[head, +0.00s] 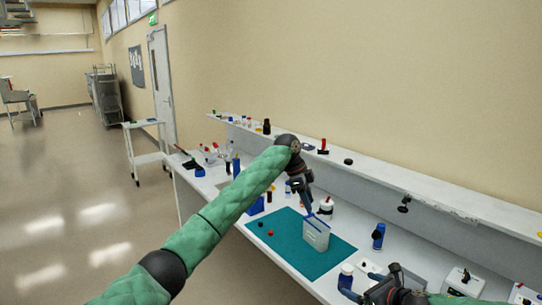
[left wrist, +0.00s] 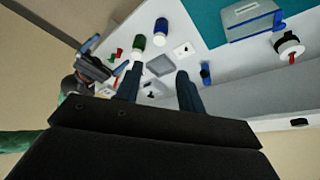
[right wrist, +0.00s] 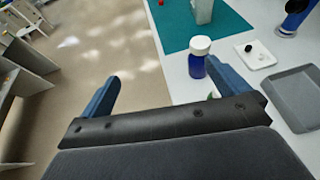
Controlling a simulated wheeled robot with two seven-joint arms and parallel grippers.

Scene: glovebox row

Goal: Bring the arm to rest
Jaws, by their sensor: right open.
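My left arm, in a green quilted sleeve, reaches across the head view. Its gripper (head: 304,198) hangs over the bench near a grey-white box with a blue top (head: 316,233). In the left wrist view the fingers (left wrist: 158,88) stand apart with nothing between them, and the box (left wrist: 250,16) is well off to the upper right. My right gripper (head: 358,282) is low at the right of the head view, near the bench's front. In the right wrist view its fingers (right wrist: 166,92) are wide apart and empty. A blue bottle with a white cap (right wrist: 197,62) stands just beyond the right-hand finger.
The box stands on a teal mat (head: 275,243). A grey tray (right wrist: 292,98), a blue bottle (head: 378,236) and small items crowd the bench's right part. A raised shelf (head: 440,203) runs along the back. Open floor (head: 80,220) lies left of the bench.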

